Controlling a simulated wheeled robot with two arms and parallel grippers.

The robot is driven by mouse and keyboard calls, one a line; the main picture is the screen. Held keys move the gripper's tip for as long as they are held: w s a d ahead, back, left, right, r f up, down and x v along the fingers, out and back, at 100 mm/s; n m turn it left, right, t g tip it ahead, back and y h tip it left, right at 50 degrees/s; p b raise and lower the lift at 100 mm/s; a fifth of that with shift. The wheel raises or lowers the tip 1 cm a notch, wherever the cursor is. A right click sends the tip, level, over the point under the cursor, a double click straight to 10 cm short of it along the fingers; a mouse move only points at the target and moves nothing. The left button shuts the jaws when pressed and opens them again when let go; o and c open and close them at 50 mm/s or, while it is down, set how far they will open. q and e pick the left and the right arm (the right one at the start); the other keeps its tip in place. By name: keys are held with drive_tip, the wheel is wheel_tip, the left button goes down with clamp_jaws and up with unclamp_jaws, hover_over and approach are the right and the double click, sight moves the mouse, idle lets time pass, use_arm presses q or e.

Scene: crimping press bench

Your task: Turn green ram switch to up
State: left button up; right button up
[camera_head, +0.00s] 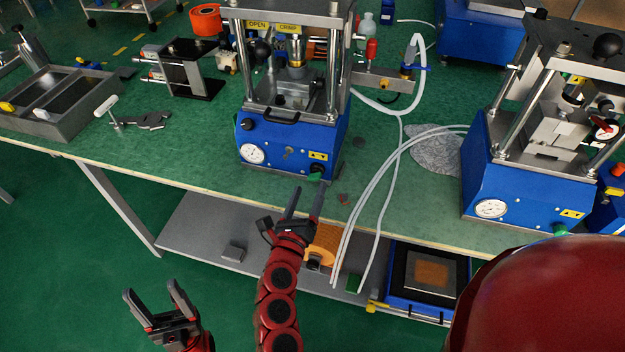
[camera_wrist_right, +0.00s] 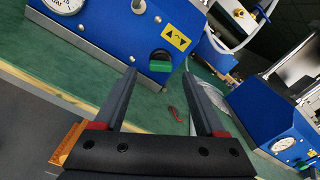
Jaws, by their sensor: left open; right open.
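The green ram switch (camera_head: 316,177) sits at the lower right of the front face of the middle blue press (camera_head: 285,148), below a yellow arrow label (camera_head: 318,156). In the right wrist view the switch (camera_wrist_right: 160,67) shows as a green piece at the lower part of a dark round mount. I cannot tell its setting. My right gripper (camera_head: 309,187) is open and empty, its fingers pointing at the switch from the front. In the wrist view the switch appears between its fingertips, seemingly apart from them. My left gripper (camera_head: 151,289) is open and empty, low in front of the bench.
A second blue press (camera_head: 515,185) with its own green switch (camera_head: 560,229) stands to the right. Pale hoses (camera_head: 375,180) hang over the bench edge right of my right gripper. A grey tray (camera_head: 60,115) and a clamp (camera_head: 145,121) lie left. The bench's front left is clear.

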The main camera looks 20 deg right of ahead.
sight(313, 180)
drive_tip(key=shift+x, duration=1.9)
drive_tip(key=shift+s, duration=0.1)
clamp_jaws()
